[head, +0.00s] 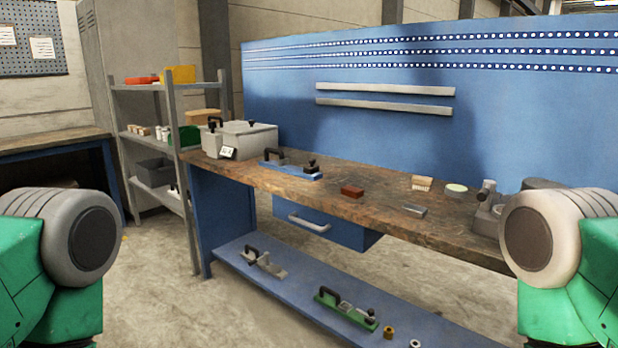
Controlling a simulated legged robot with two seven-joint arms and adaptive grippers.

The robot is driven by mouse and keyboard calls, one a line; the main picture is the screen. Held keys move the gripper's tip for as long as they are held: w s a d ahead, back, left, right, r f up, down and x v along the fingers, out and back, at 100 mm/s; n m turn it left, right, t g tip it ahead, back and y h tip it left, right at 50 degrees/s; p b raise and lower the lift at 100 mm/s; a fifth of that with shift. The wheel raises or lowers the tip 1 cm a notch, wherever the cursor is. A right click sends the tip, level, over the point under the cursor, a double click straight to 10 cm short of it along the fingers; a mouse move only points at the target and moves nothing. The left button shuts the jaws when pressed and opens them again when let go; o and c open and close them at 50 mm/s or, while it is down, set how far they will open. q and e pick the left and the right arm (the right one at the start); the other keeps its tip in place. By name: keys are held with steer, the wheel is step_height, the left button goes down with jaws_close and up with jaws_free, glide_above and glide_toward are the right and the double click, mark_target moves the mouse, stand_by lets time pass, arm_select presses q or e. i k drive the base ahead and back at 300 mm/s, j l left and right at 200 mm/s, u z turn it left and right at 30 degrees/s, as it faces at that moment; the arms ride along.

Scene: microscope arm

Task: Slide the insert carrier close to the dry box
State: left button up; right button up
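A light grey lidded box with a black handle and a small white label, which looks like the dry box (252,142), stands at the left end of the wooden bench. A flat blue piece with a black handle and a black knob, likely the insert carrier (293,171), lies on the bench just right of the box, near the front edge. A small gap between them is hard to judge. My two green arms show at the lower left and lower right, but neither gripper is in view.
The bench top (340,175) also holds a red-brown block (352,191), a grey block (414,210), a cream card-like item (422,183) and a round tin (456,189). A grey handled tool (264,263) and a green one (346,308) lie on the lower shelf (300,290).

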mark_target(283, 165)
steer(key=i+l+u, duration=0.15)
steer(key=i+j+z, duration=0.15)
steer(key=z, duration=0.3)
steer(key=i+j+z, duration=0.25)
steer(key=z, duration=0.2)
